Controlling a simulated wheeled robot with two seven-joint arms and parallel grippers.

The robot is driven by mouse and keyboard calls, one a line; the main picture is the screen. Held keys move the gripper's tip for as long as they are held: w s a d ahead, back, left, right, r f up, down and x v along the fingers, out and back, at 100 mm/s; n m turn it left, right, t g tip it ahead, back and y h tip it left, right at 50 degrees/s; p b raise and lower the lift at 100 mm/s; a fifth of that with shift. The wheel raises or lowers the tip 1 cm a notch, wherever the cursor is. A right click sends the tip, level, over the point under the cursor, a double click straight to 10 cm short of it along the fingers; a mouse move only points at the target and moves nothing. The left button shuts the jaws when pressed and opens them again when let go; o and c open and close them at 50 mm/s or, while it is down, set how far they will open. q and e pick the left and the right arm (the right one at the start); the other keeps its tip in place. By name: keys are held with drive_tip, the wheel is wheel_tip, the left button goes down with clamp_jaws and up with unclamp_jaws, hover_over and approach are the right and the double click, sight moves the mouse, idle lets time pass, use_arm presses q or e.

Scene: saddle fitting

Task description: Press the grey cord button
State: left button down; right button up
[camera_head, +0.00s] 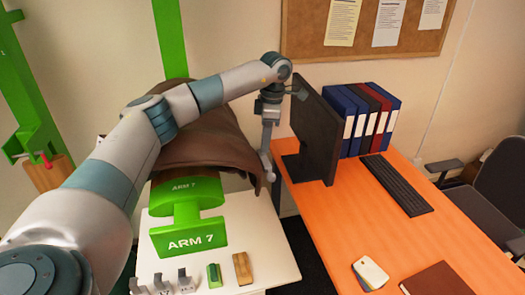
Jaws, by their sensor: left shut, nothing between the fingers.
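My left arm reaches in from the left across the view. My left gripper (269,175) points down, shut and empty, at the right edge of a brown saddle-like leather piece (205,140); I cannot tell if it touches it. The leather drapes over a green stand (190,238) marked ARM 7. I cannot clearly make out a grey cord button. Several small grey pieces (185,281) stand at the front of the white table (262,240), beside a green piece (214,275) and a wooden block (243,268). My right gripper is not in view.
An orange desk (335,222) on the right carries a dark monitor (318,125), binders (372,120) and a keyboard (397,185). A gap separates it from the white table. A green post (25,85) stands at left, and a chair (490,195) at far right.

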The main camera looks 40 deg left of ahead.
use_arm(q)
drive_tip(key=shift+w+d+r, duration=0.25)
drive_tip(key=shift+w+d, duration=0.25)
drive_tip(key=shift+d, duration=0.15)
drive_tip(key=shift+w+d+r, duration=0.2)
drive_tip(key=shift+w+d, duration=0.25)
drive_tip(key=shift+d, duration=0.15)
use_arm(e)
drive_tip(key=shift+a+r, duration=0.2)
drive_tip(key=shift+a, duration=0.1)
use_arm(q)
drive_tip(key=shift+a, duration=0.1)
drive_tip(key=shift+r, duration=0.1)
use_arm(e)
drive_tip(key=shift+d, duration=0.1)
